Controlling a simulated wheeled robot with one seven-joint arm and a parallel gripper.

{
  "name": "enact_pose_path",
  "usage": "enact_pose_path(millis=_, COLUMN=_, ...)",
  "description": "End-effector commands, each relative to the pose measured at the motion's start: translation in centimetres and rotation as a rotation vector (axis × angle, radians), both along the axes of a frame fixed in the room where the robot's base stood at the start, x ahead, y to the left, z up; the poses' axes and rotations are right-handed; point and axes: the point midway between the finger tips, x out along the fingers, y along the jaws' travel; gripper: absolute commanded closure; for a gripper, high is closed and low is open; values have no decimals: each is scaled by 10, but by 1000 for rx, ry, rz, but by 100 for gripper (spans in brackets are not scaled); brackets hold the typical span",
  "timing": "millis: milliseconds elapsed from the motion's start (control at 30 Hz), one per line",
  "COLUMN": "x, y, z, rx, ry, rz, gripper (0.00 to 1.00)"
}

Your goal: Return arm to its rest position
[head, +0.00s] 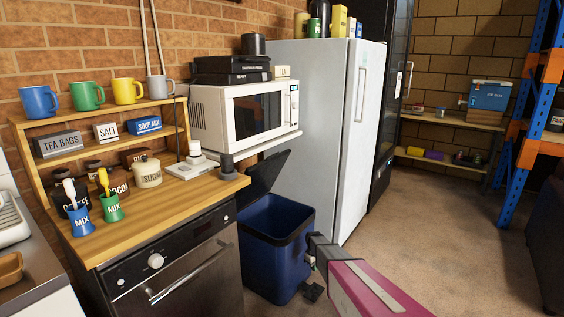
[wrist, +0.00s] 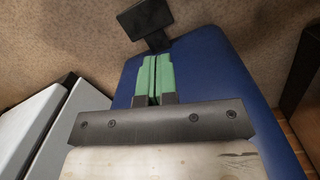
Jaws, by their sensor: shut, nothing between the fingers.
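My gripper (wrist: 153,78) shows in the wrist view with its two green fingers together, shut and empty. Beyond the fingers is a blue surface, which looks like the wall of the blue bin (wrist: 215,80). In the head view my arm comes in from the lower right, and its dark end is at the right side of the blue bin (head: 262,262). The fingertips cannot be made out there. I cannot tell whether the gripper touches the bin.
The bin's dark lid (head: 265,178) stands raised, and a black pedal (head: 313,292) is at its foot. A white fridge (head: 310,120) stands behind. The wooden counter (head: 150,215) is to the left. Open floor (head: 440,235) lies right, before a blue rack (head: 525,110).

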Motion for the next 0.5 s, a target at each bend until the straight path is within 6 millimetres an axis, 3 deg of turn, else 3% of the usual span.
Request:
enact_pose_path(millis=33, x=-35, y=-3, z=34, rx=3, ry=-9, rz=-45, gripper=100)
enact_pose_path(millis=100, x=-66, y=-5, z=67, rx=6, ry=-18, rz=-115, gripper=100)
enact_pose_path(millis=300, x=-155, y=-11, z=155, rx=17, ry=-42, rz=-312, gripper=100)
enact_pose_path(millis=500, x=-245, y=-15, z=227, rx=31, ry=-60, rz=-499, gripper=100)
